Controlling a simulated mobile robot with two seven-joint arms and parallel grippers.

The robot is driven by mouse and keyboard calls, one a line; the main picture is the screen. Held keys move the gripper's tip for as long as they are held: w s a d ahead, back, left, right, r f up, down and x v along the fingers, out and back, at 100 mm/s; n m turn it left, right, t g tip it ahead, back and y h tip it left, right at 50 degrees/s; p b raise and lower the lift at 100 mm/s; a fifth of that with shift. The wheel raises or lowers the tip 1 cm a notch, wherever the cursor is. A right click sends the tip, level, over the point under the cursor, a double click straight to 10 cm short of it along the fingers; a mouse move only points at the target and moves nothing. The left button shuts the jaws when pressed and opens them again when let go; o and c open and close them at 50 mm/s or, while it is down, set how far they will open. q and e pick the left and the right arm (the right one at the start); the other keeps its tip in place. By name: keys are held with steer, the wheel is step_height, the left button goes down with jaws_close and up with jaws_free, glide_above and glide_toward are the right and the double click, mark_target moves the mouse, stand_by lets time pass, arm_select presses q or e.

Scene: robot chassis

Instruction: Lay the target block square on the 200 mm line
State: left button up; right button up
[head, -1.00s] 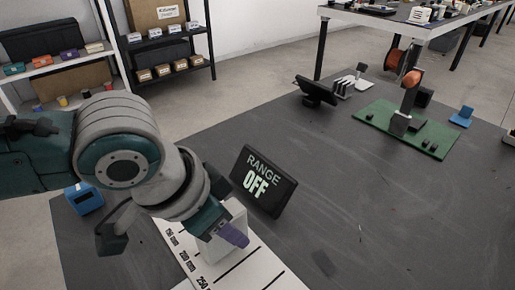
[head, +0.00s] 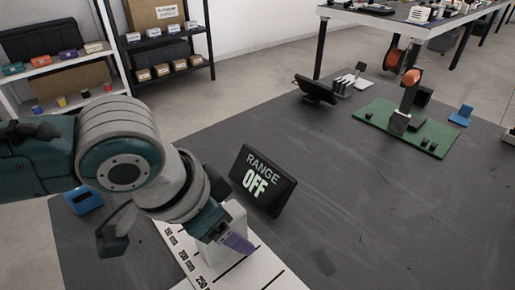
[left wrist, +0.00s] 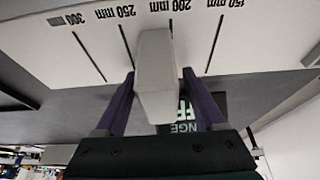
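The target block, a pale grey upright block (head: 236,218), is at the white ruled board (head: 262,262) on the dark table. It also shows in the left wrist view (left wrist: 156,75), between the 250 mm and 150 mm lines. Its right side there is close to the 200 mm line (left wrist: 171,25), most of which it hides. In the head view the left gripper (head: 228,240) partly covers the block. I cannot tell whether the block's base touches the board. My right gripper is out of view.
A dark display (head: 262,181) reading "RANGE OFF" stands just behind the board. A blue device (head: 83,198) sits at the table's left. A green board (head: 415,130) with a small orange arm and a black tablet (head: 316,91) are farther back.

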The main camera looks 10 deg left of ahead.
arm_select(q)
steer(key=p+v, duration=0.3)
steer(key=v, duration=0.7)
